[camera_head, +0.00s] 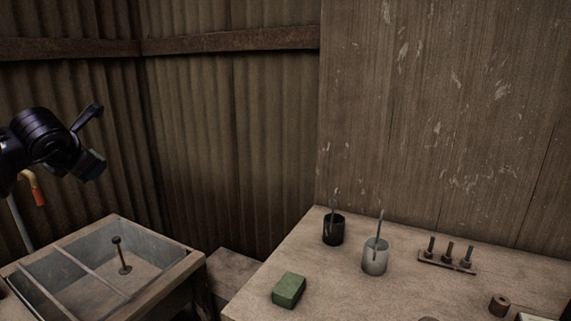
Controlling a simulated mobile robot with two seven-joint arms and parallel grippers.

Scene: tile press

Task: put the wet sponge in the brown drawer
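A green block that looks like the sponge (289,290) lies on the near left part of the wooden workbench. I cannot tell from its look whether it is wet. My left gripper (97,138) is at the upper left, in the air above the wood-framed box. Its two dark fingers are spread apart with nothing between them. It is well to the left of the sponge and higher. My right gripper is out of view. I cannot make out a brown drawer in this view.
The workbench (335,285) carries a black cup (333,230), a grey cup (375,257) with a tool in it, a rack of pegs (447,262) and a brown ring (499,305). A wood-framed box (150,235) stands at lower left. Walls close the back.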

